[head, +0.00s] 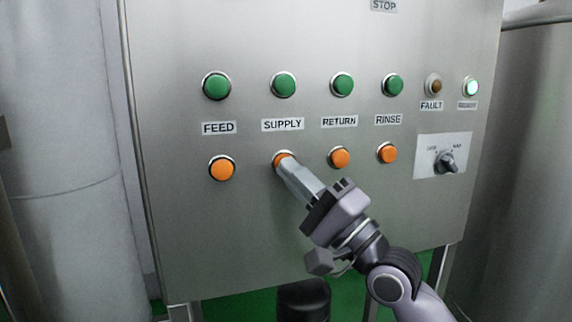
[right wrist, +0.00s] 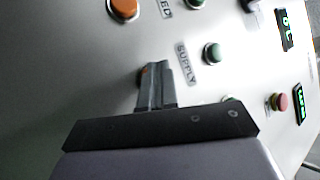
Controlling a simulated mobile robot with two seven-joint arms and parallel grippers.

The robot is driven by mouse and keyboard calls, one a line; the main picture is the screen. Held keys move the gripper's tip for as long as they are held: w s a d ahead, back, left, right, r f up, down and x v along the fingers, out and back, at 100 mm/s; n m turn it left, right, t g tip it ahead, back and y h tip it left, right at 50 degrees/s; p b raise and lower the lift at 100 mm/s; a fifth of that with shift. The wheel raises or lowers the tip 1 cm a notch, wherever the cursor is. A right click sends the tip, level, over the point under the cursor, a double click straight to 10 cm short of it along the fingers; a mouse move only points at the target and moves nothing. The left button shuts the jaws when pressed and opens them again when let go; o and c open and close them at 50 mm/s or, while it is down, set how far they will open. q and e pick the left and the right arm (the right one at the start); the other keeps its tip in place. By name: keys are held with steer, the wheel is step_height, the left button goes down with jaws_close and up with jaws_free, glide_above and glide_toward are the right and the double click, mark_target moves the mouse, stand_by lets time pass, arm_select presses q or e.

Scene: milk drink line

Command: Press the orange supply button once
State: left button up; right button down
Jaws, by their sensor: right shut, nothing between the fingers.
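The orange supply button (head: 281,155) sits on the steel panel under the SUPPLY label (head: 283,125). My right gripper (head: 284,165) is shut and empty, its fingertips right at this button and covering most of it. Whether the tips touch or press it, I cannot tell. In the right wrist view the shut fingers (right wrist: 153,70) point at the panel, and a sliver of the orange supply button (right wrist: 144,72) shows beside the tips. The SUPPLY label (right wrist: 186,66) lies to their right. My left gripper is not in view.
Other orange buttons flank it: FEED (head: 222,168) on the left, RETURN (head: 339,158) and RINSE (head: 387,153) on the right. Green buttons (head: 284,85) line the row above.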

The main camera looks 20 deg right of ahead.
steer(key=shift+s, duration=0.15)
steer(key=shift+s+p, duration=0.45)
steer(key=shift+s, duration=0.2)
steer(key=s+p, duration=0.2)
steer(key=s, duration=0.3)
steer(key=shift+d, duration=0.1)
steer(key=shift+f, duration=0.15)
stand_by(0.4)
